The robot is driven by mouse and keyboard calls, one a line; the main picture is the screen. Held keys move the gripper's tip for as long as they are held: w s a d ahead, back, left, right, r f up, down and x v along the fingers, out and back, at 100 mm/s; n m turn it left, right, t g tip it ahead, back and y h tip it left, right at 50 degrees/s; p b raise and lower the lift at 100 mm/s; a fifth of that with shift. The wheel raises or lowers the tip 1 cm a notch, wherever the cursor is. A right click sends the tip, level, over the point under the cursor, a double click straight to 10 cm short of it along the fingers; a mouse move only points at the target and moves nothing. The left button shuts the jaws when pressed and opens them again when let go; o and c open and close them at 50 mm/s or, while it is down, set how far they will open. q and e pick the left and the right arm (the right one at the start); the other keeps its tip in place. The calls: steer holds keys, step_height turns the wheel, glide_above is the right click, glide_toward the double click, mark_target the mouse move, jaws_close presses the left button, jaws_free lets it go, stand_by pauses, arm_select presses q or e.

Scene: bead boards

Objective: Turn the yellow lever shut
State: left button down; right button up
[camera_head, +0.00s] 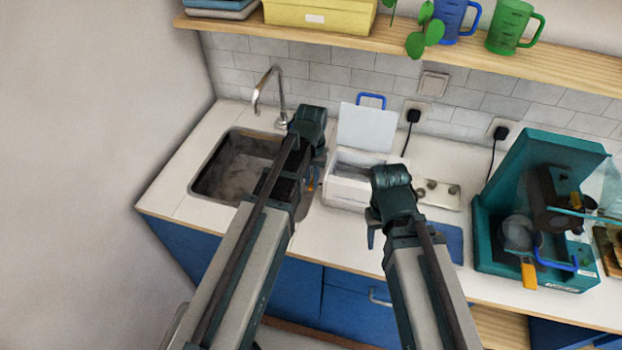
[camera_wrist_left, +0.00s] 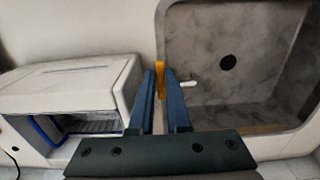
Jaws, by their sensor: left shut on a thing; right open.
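A narrow yellow lever (camera_wrist_left: 160,66) stands between the two blue fingertips of my left gripper (camera_wrist_left: 162,78) in the left wrist view, beside the sink's edge. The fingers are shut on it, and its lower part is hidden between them. A small white tip (camera_wrist_left: 188,84) shows just right of the fingers. My right gripper (camera_head: 374,238) is open over the counter's front, apart from the lever.
The sink (camera_head: 215,180) with its tap (camera_head: 265,88) lies left. A white box (camera_head: 343,192) with a raised lid (camera_head: 366,128) stands between the arms. A teal machine (camera_head: 485,240) and a yellow-handled pan (camera_head: 520,236) stand at right. A shelf (camera_head: 470,55) runs above.

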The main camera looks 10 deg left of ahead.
mark_target(311, 184)
arm_select(q)
steer(key=c, duration=0.9)
jaws_free()
steer(key=shift+r, duration=0.1)
step_height(311, 184, up, 14)
steer(key=p, duration=1.4)
arm_select(e)
step_height(311, 184, up, 14)
arm_select(q)
steer(key=shift+f, duration=0.2)
arm_select(e)
steer(key=shift+f, duration=0.15)
arm_select(q)
steer(key=s+d+f+m+b, duration=0.1)
steer(key=s+d+f+b, duration=0.2)
steer(key=s+b, duration=0.1)
steer(key=s+d+f+m+b, duration=0.1)
steer(key=s+d+f+b, duration=0.2)
steer(key=s+f, duration=0.1)
steer(key=s+d+f+m+y+b, duration=0.1)
steer(key=s+d+f+b, duration=0.2)
steer(key=s, duration=0.3)
steer(key=shift+s+d+f+m+b, duration=0.25)
steer(key=shift+s+f+m+b, duration=0.1)
steer(key=shift+f+b, duration=0.4)
arm_select(e)
step_height(311, 184, down, 11)
steer(key=shift+f, duration=0.2)
